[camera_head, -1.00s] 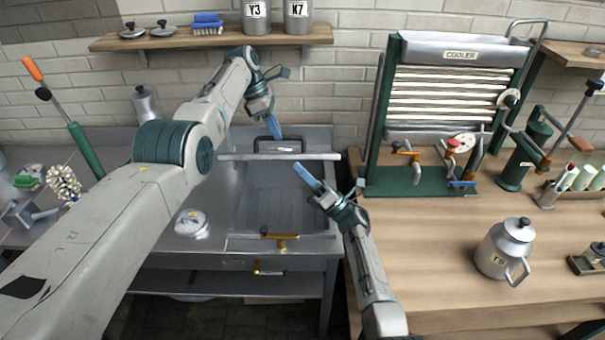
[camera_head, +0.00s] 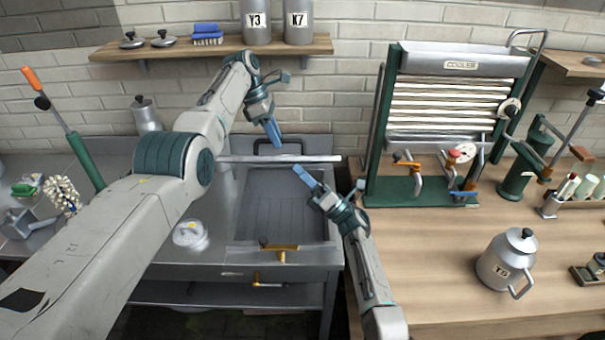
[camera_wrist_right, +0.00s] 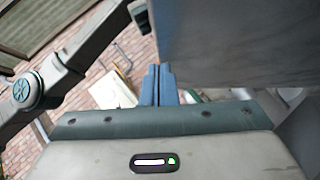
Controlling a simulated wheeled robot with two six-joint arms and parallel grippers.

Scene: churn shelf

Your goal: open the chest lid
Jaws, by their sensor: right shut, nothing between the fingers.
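The chest is the steel unit (camera_head: 204,258) in the middle, with a sunken basin (camera_head: 285,205) in view. Its lid (camera_head: 235,159) is raised and shows nearly edge-on as a thin pale bar above the basin. A black handle (camera_head: 257,146) shows just behind that edge. My left gripper (camera_head: 274,134) points down beside the handle; contact and finger gap are unclear. My right gripper (camera_head: 304,176) is shut and empty, just below the lid's edge. In the right wrist view its blue fingers (camera_wrist_right: 158,85) are together beside a large grey panel (camera_wrist_right: 240,45), probably the lid.
A green-framed cooler (camera_head: 455,65) stands on the wooden table (camera_head: 430,265) at right, with a lidded can (camera_head: 507,262). A round clear-lidded dish (camera_head: 190,232) sits on the steel top left of the basin. A shelf (camera_head: 210,47) with jars hangs behind.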

